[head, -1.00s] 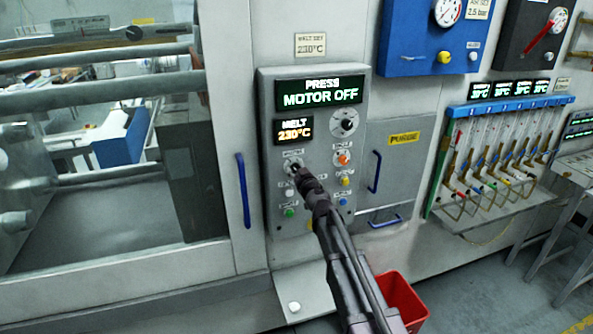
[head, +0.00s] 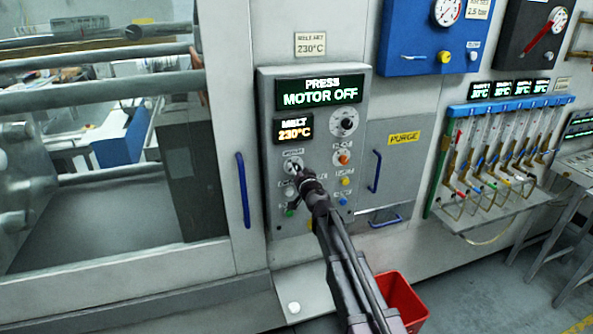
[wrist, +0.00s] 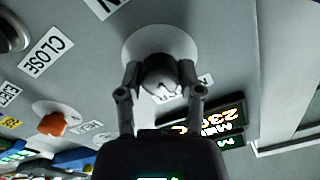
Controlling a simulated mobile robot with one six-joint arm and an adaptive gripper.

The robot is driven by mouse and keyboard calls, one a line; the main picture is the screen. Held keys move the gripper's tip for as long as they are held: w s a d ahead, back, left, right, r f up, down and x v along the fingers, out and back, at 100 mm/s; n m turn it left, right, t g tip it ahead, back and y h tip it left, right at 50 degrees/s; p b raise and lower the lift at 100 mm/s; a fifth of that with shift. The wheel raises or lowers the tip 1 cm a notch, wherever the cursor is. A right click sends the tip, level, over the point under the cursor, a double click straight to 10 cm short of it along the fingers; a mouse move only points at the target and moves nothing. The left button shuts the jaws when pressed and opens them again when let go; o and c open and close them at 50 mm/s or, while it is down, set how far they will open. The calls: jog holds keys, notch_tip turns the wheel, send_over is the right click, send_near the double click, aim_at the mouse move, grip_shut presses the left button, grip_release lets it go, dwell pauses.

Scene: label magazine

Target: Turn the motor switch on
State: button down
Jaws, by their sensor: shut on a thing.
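The motor switch (head: 293,165) is a dark knob on a pale round plate at the left of the grey control panel (head: 318,112). My gripper (wrist: 160,82) has a finger on each side of this rounded knob (wrist: 158,70) and is shut on it in the wrist view. In the head view, my gripper (head: 298,177) reaches the switch from below right and covers part of it. The press display (head: 320,92) reads MOTOR OFF. The exact angle of the knob is hard to tell.
Below the melt display (head: 294,130), small coloured buttons sit close around my gripper, including an orange knob (head: 343,159). A blue door handle (head: 244,190) is left of the panel and another (head: 375,171) right. A red bin (head: 402,297) stands below.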

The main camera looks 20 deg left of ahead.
jog(key=m, duration=0.6)
jog(key=shift+w+m, duration=0.15)
jog(key=shift+m, duration=0.25)
jog(key=shift+c, duration=1.3)
grip_release()
jog(key=v, duration=0.7)
jog(key=shift+s+d, duration=0.15)
jog(key=shift+s, duration=0.1)
